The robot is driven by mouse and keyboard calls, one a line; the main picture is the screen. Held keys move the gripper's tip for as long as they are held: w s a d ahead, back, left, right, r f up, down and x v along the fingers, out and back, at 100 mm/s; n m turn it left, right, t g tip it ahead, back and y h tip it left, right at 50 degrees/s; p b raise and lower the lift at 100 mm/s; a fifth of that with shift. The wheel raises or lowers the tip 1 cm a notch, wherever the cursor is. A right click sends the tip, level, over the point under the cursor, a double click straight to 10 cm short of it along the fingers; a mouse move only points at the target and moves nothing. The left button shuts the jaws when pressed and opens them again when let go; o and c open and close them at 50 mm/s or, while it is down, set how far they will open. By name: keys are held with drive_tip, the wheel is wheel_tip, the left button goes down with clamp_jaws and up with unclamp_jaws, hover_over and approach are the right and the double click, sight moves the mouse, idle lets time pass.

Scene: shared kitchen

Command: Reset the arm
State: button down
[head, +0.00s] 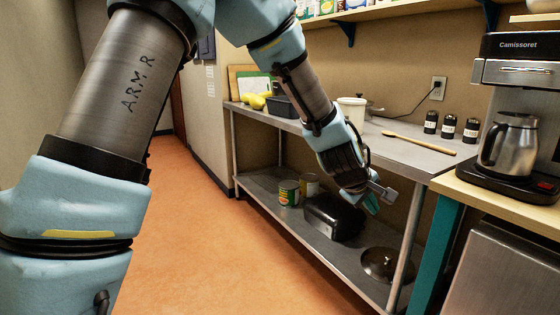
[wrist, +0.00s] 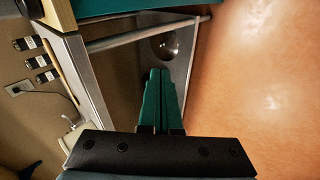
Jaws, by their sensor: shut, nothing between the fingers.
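My arm reaches from the left of the head view across to the metal shelf table. My gripper (head: 374,205) hangs in front of the table's front edge, above the lower shelf and apart from the things there. In the wrist view my gripper (wrist: 160,72) shows as two green fingers pressed together, with nothing between them. The gripper points downward past the tabletop edge.
The metal table (head: 410,161) holds a wooden spoon (head: 420,143), a white pot (head: 352,110) and a dark bin (head: 284,106). Its lower shelf holds cans (head: 289,193), a black toaster (head: 335,216) and a lid (head: 386,264). A coffee maker (head: 520,75) stands right. The orange floor (head: 200,240) is clear.

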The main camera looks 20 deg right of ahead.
drive_tip(key=w+a+r+m+y+p, duration=0.15)
drive_tip(key=w+a, duration=0.35)
drive_tip(key=a, duration=0.7)
drive_tip(key=w+a+r+y+p, duration=0.15)
drive_tip(key=w+a, duration=0.35)
drive_tip(key=a, duration=0.7)
drive_tip(key=s+a+y, duration=0.2)
drive_tip(key=s+a, duration=0.1)
drive_tip(key=a, duration=1)
drive_tip(key=s+a+r+m+g+y+p, duration=0.1)
drive_tip(key=s+a+y, duration=0.1)
drive_tip(key=a, duration=1.1)
drive_tip(key=shift+s+r+y, duration=0.15)
drive_tip(key=shift+s+y, duration=0.15)
drive_tip(key=shift+s, duration=0.45)
